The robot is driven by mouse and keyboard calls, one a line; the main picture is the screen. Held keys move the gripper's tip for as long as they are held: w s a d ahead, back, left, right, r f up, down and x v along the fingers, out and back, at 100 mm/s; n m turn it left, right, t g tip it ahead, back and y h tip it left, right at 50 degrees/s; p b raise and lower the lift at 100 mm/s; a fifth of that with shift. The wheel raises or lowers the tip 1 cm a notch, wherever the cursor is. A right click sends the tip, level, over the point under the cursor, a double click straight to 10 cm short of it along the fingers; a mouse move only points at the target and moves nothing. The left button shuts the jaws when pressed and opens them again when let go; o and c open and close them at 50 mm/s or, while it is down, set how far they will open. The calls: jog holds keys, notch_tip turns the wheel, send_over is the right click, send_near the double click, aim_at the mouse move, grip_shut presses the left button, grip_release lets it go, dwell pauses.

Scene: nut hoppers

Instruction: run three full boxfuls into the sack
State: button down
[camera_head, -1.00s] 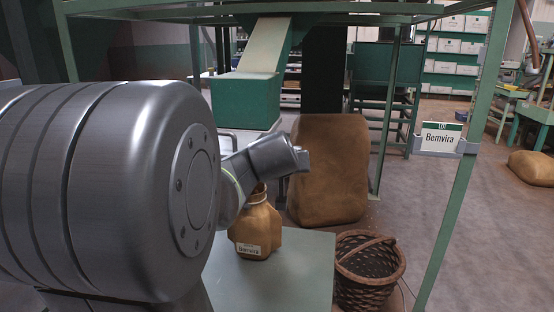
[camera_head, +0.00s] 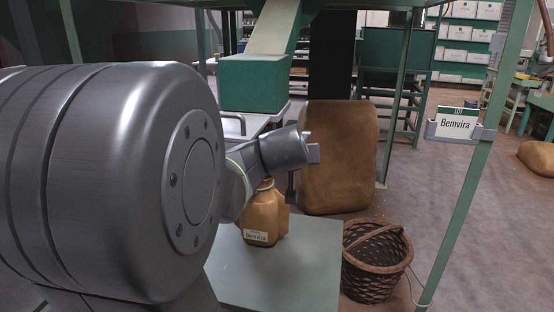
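The small tan sack (camera_head: 264,217) with a "Bemvira" label stands upright on a grey-green platform (camera_head: 315,280). My wrist hides part of its top, so I cannot see its mouth. A green box (camera_head: 255,85) sits at the lower end of a sloping pale chute (camera_head: 275,30), above and behind the sack. I cannot see inside the box or how full it is. My gripper (camera_head: 291,186) seems to be the small dark part below my wrist, just above and right of the sack. Its fingers are not clear, and I see nothing held.
A wicker basket (camera_head: 376,262) stands on the floor right of the platform. A large brown sack (camera_head: 338,160) stands behind. A green frame post (camera_head: 468,175) carries a "Bemvira" lot card (camera_head: 457,124).

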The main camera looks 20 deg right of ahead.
dwell(0.8)
jog(key=c, duration=1.1)
grip_release()
jog(key=shift+w, duration=0.2)
